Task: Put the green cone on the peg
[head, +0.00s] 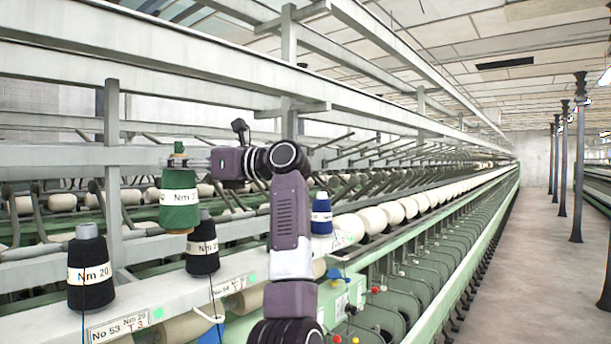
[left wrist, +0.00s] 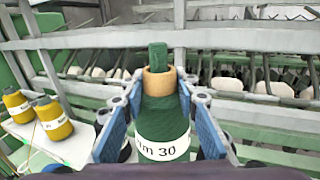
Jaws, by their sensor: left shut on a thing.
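The green cone (head: 180,208) has a white band; it also shows in the left wrist view (left wrist: 161,118), where the band reads Nm 30. A tan ring and a narrower green tip are at its top. My left gripper (head: 177,161) is shut on the cone near its top, with one blue-padded finger on each side in the left wrist view (left wrist: 159,88). I cannot make out a bare peg in either view. My right gripper is not in view.
Another dark cone (head: 88,270) and a blue cone (head: 321,216) stand along the white ledge (head: 168,290). The left wrist view shows yellow cones (left wrist: 53,119) on a white surface at left. A grey upright post (head: 113,180) is close left of the held cone. The aisle (head: 530,265) is clear.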

